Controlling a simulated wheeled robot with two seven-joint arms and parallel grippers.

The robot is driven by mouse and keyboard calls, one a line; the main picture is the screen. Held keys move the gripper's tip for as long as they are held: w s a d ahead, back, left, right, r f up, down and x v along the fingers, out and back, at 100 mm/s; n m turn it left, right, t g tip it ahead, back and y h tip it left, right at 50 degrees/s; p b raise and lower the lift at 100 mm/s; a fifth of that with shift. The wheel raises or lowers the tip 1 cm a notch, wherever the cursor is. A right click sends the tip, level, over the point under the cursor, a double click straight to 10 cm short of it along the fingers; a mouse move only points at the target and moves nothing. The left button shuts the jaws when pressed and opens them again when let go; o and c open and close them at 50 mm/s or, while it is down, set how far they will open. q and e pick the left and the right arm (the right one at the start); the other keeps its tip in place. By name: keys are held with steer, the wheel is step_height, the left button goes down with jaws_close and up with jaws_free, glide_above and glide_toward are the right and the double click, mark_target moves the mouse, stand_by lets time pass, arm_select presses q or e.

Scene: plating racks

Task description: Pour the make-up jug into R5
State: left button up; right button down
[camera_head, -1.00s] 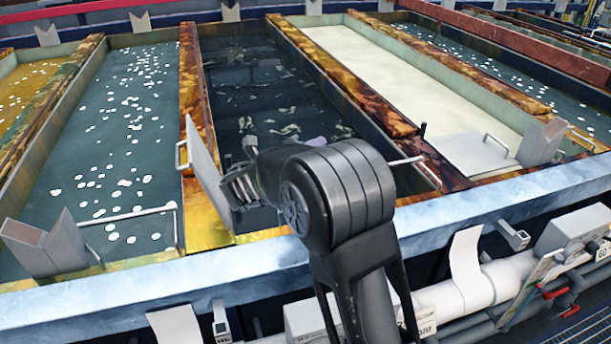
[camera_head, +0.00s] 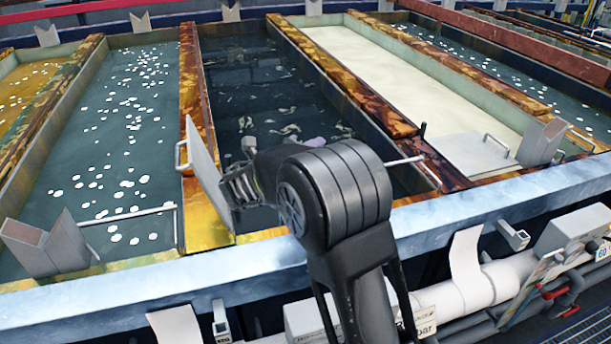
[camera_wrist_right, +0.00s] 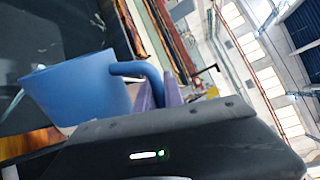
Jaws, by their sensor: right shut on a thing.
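The make-up jug (camera_wrist_right: 85,88) is blue and shows in the right wrist view. My right gripper (camera_wrist_right: 160,93) has its purple fingers shut on the jug's handle. The jug looks strongly tilted against the surroundings, with dark liquid beyond it; its contents are hidden. In the head view my right arm reaches over the front of the dark tank (camera_head: 262,90) and hides the jug; only a bit of purple finger (camera_head: 315,142) shows. I cannot read which tank is R5. My left gripper is out of view.
A grey lid plate (camera_head: 203,165) with a handle stands raised at the dark tank's left side. A flat lid (camera_head: 475,153) lies on the cream tank (camera_head: 390,80). Stained dividers (camera_head: 195,85) separate the tanks. A pale front rail (camera_head: 120,300) and pipes (camera_head: 470,287) run along the near side.

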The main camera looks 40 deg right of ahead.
steer(key=shift+w, duration=0.1)
steer(key=shift+w+a+f+n+g, duration=0.15)
steer(key=shift+w+f+n, duration=0.15)
steer(key=shift+w+n, duration=0.15)
steer(key=shift+w+f+n+g, duration=0.15)
steer(key=shift+w+f+n, duration=0.1)
steer(key=shift+w+n, duration=0.15)
stand_by(0.6)
stand_by(0.4)
steer(key=shift+w+a+r+n, duration=0.1)
steer(key=shift+w+a+n, duration=0.15)
steer(key=shift+w+n, duration=0.65)
steer(key=shift+w, duration=0.1)
stand_by(0.7)
steer(key=shift+s+d+r+m+b, duration=0.15)
steer(key=shift+s+m+b, duration=0.1)
steer(key=shift+s+m, duration=0.3)
steer(key=shift+s+d+r+m+b, duration=0.1)
steer(key=shift+s+m+b, duration=0.25)
steer(key=shift+s, duration=0.25)
steer(key=shift+s+d+r+m+b, duration=0.1)
steer(key=shift+s+d+m+b, duration=0.1)
steer(key=shift+s+m, duration=0.35)
steer(key=shift+s+r, duration=0.1)
steer(key=shift+s, duration=0.05)
